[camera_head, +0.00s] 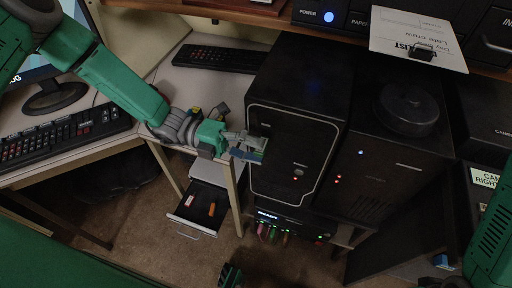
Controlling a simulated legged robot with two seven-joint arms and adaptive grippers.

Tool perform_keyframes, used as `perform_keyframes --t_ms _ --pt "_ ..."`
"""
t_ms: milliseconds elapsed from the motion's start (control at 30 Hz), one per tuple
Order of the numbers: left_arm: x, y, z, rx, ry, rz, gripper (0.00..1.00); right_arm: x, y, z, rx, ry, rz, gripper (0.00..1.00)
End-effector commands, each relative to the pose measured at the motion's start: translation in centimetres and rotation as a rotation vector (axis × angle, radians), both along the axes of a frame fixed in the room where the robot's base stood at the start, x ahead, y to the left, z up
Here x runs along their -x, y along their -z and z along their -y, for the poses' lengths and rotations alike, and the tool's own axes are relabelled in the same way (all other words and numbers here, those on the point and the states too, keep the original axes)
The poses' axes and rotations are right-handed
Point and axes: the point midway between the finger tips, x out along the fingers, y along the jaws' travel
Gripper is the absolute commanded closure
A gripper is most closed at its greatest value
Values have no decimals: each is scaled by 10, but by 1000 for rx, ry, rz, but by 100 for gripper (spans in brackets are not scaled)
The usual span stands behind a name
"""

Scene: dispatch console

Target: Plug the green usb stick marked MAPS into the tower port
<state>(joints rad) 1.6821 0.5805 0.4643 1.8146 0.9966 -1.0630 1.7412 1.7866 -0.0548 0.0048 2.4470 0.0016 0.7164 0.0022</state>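The black tower (290,146) has a pale outline on its front and small marks low on that face; I cannot make out which is the port. My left gripper (250,148) is just left of the tower's front. A small bluish piece shows at its fingertips; I cannot tell whether it is held or part of the gripper. Several small sticks, one of them green (262,230), hang at the front of a dark lit unit (290,217) below the tower. No MAPS marking is readable. My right arm (492,240) shows at the right edge; its gripper is not clearly visible.
An open drawer (190,225) holds a whitish-red stick (189,201) and an orange one (211,209). A second dark tower (385,165) stands on the right with a round black object (407,106) on top. Keyboards (65,135) lie on the desks. Carpet shows below the drawer.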

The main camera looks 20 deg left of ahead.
Motion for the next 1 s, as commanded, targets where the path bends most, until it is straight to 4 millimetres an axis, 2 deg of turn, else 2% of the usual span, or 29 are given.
perform_keyframes --t_ms 167,500,600,767,1000 --pt "-3 1 -25 -2 -5 2 62 0 0 0 0 0 0 60" --pt "-6 2 -95 -1 -3 2 62 0 0 0 0 0 0 60" --pt "-6 2 -107 -1 -2 1 62 0 0 0 0 0 0 60" --pt "-6 2 -117 -1 -1 -1 62 0 0 0 -1 0 0 60" --pt "-6 2 -117 -1 -1 -1 62 -1 1 0 -1 0 -1 60"
